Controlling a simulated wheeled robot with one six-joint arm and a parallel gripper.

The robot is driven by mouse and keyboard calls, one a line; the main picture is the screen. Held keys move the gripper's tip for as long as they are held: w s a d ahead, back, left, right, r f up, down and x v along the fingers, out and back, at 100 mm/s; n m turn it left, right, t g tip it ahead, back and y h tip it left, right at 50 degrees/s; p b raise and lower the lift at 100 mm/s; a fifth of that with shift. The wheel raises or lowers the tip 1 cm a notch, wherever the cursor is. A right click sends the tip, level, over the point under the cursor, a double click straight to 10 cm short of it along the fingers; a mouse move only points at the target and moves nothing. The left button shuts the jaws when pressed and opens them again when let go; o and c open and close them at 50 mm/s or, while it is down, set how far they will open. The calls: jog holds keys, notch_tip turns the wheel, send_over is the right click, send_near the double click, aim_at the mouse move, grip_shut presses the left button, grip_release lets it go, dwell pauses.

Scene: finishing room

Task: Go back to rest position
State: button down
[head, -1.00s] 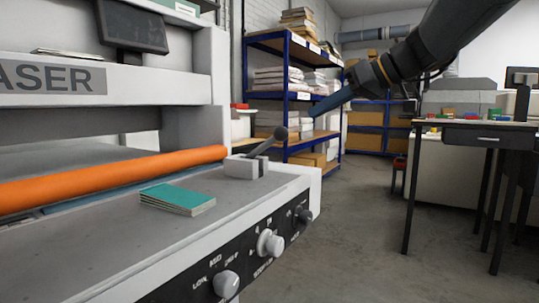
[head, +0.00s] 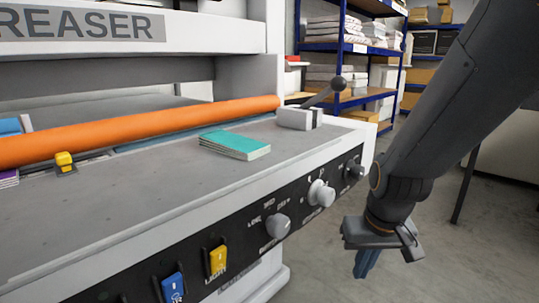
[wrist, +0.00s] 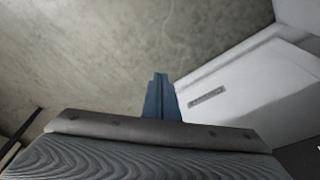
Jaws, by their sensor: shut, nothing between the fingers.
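My gripper (head: 366,264) hangs at the end of my arm at the lower right of the head view. It points down over the floor, in front of and to the right of the creaser machine (head: 190,215). Its blue fingers are together with nothing between them; they also show in the wrist view (wrist: 160,100). A stack of teal cards (head: 235,144) lies on the machine's grey bed, well apart from my gripper.
The control panel has knobs (head: 277,226) and a yellow switch (head: 217,260). A lever (head: 325,92) stands at the bed's right end, beside the orange roller (head: 140,130). Blue shelving (head: 345,48) stands behind. Grey floor (head: 424,258) is clear around my gripper.

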jog(key=s+a+r+n+g, duration=0.1)
jog(key=s+a+r+n, duration=0.1)
jog(key=s+a, duration=0.5)
jog(key=s+a+r+n+g, duration=0.2)
jog(key=s+a+n, duration=0.1)
jog(key=s+a, duration=0.4)
jog(key=d+r+m+p, duration=0.5)
jog(key=d+r+p, duration=0.8)
jog(key=p, duration=1)
notch_tip(320, 180, up, 5)
jog(key=shift+f+p, duration=0.15)
jog(key=shift+p, duration=0.25)
